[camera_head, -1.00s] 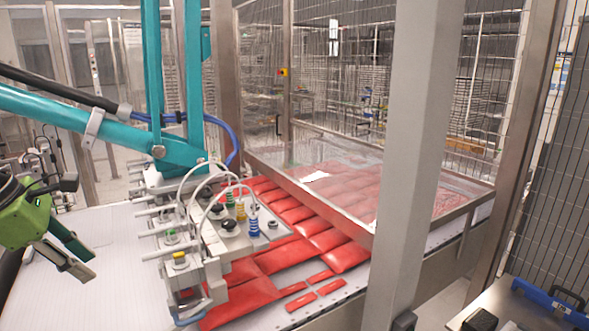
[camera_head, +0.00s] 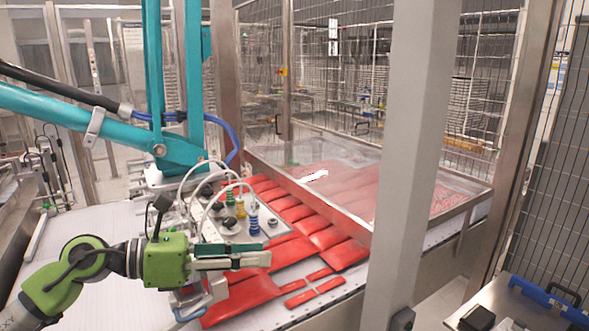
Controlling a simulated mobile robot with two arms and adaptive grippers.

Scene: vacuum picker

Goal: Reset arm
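My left gripper (camera_head: 267,255) with its green body reaches in from the left and points right, in front of the vacuum picker head (camera_head: 228,222). Its two fingers lie close side by side, and I cannot tell whether there is a gap between them. I see nothing held in it. The fingers overlap the picker head and red packs in the picture; I cannot tell whether they touch. The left arm (camera_head: 60,283) bends up from the lower left corner. My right gripper is not in view.
The picker's teal arm (camera_head: 90,115) spans the left. A grey post (camera_head: 405,180) stands right of centre. A blue-handled case (camera_head: 548,300) is at the lower right.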

